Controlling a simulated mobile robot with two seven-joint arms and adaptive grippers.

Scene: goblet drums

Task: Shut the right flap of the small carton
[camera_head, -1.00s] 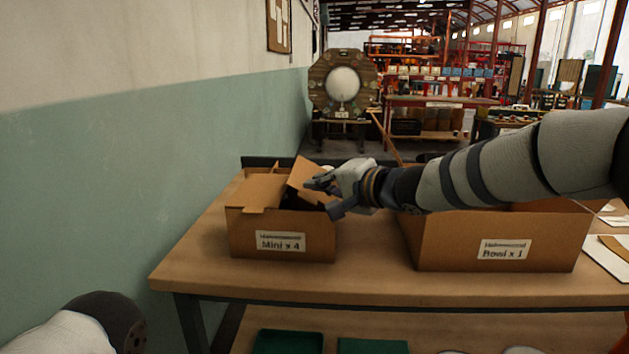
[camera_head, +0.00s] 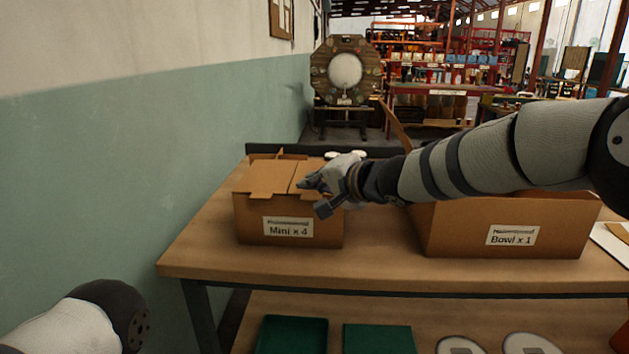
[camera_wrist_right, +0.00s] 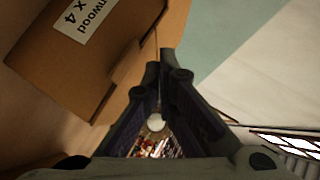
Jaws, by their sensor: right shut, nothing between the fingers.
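The small carton (camera_head: 289,233), labelled "Mini x 4", stands on the left of the workbench. Its left flap (camera_head: 268,178) lies nearly flat over the top. Its right flap (camera_head: 306,175) is folded inward beside the left one and looks nearly level; its right part is hidden behind my right gripper (camera_head: 305,184). That gripper is at the carton's top right, its fingers shut and empty, at or very near the right flap; contact is unclear. In the right wrist view the fingertips (camera_wrist_right: 163,68) meet beside the carton (camera_wrist_right: 65,60). My left gripper is out of view.
A larger open carton (camera_head: 505,238), labelled "Bowl x 1", stands to the right, under my right arm. The workbench (camera_head: 380,268) has a bare front strip. Green trays (camera_head: 290,335) lie on the lower shelf. A green and white wall (camera_head: 150,150) runs along the left.

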